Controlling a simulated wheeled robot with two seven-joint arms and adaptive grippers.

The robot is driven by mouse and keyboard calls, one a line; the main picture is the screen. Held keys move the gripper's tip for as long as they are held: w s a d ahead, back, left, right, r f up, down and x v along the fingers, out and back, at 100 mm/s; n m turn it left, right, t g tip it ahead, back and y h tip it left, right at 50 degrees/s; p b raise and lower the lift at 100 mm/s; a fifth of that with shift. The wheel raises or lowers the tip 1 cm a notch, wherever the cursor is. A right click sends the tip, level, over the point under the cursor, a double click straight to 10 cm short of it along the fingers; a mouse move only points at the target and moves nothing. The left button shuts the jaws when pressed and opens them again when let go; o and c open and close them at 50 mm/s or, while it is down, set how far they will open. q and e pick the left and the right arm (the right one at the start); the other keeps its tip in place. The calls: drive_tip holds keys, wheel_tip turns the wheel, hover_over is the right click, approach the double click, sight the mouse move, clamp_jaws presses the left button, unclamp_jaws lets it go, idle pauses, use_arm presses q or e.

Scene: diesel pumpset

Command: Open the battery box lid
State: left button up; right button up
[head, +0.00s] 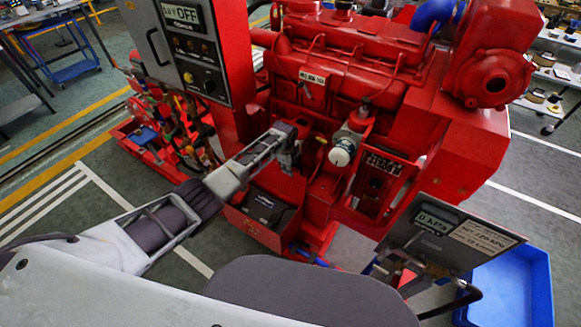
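The red diesel pumpset (345,60) fills the middle of the head view. Low on its near side is a red box-like housing (250,228) with a dark block (265,206) in it, which looks like the battery box. I cannot tell whether the dark surface is the lid or the battery. My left arm reaches in from the left, and my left gripper (288,150) is above and slightly right of the dark block, close to the red engine side. Its fingers are small and dark, and their opening is not clear. My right gripper is not in view.
A grey control cabinet (185,45) reading OFF stands left of the gripper. A pressure display panel (450,240) and a blue bin (512,285) are at lower right. A white-capped filter (343,150) is just right of the gripper. Open floor lies at left.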

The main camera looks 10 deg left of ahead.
use_arm(q)
wheel_tip(320, 180, up, 12)
drive_tip(key=s, duration=0.2)
drive_tip(key=shift+a, duration=0.4)
idle(0.8)
drive_tip(key=shift+f, duration=0.1)
idle(0.4)
